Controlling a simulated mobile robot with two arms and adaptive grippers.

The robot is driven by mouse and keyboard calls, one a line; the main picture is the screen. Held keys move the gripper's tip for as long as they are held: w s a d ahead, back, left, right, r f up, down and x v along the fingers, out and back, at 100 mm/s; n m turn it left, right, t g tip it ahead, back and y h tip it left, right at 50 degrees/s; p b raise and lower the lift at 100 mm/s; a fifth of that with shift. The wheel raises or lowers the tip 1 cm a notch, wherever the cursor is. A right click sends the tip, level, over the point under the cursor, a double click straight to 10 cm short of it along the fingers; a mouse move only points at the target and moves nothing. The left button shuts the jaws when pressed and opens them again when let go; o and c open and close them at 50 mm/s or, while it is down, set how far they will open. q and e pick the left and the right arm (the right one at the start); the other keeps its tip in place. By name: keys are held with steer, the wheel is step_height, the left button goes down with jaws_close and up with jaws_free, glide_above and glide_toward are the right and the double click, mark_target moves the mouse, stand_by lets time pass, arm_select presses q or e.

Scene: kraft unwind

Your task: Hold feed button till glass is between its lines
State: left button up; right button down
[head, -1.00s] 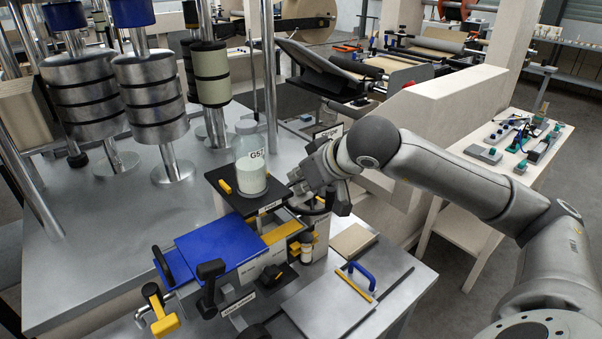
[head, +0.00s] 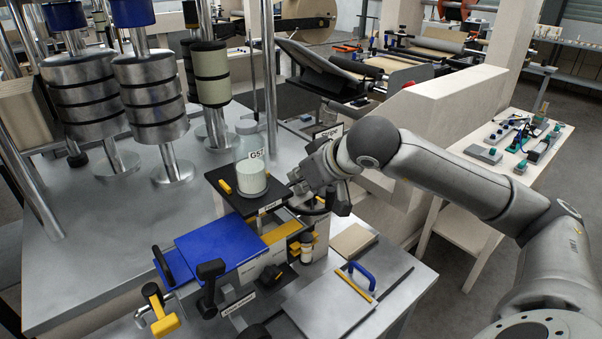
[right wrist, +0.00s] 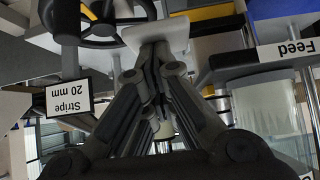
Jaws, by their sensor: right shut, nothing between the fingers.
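The clear glass (head: 251,178), tagged G57, stands upright on a black platform (head: 222,187). It holds pale material in its lower part. In the right wrist view the glass (right wrist: 272,108) is at the right, partly cut off, below the Feed sign (right wrist: 287,50). My right gripper (head: 300,181) is just right of the glass, apart from it. In the wrist view my right gripper's fingers (right wrist: 157,52) are shut and empty, their tips at a pale plate (right wrist: 158,32). I cannot make out the feed button or whether the tips touch it. My left gripper is out of view.
A black handwheel (right wrist: 105,25) and a Stripe 20 mm sign (right wrist: 63,92) are near my right gripper. A blue plate (head: 220,242) lies in front of the platform. Steel rollers (head: 150,95) stand at the left. A lidded board with a blue handle (head: 362,272) lies at front right.

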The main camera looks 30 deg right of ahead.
steer(key=shift+s+a+f, duration=0.15)
steer(key=shift+s+f, duration=0.1)
steer(key=shift+f, duration=0.45)
steer(key=r+p, duration=0.1)
steer(key=r, duration=0.1)
steer(key=r+p, duration=0.1)
steer(key=r, duration=0.1)
steer(key=shift+w+d+r, duration=0.2)
steer(key=b+v, duration=0.1)
steer(key=v, duration=0.9)
steer(key=shift+r+b, duration=0.4)
steer(key=shift+r, duration=0.2)
steer(key=shift+f, duration=0.1)
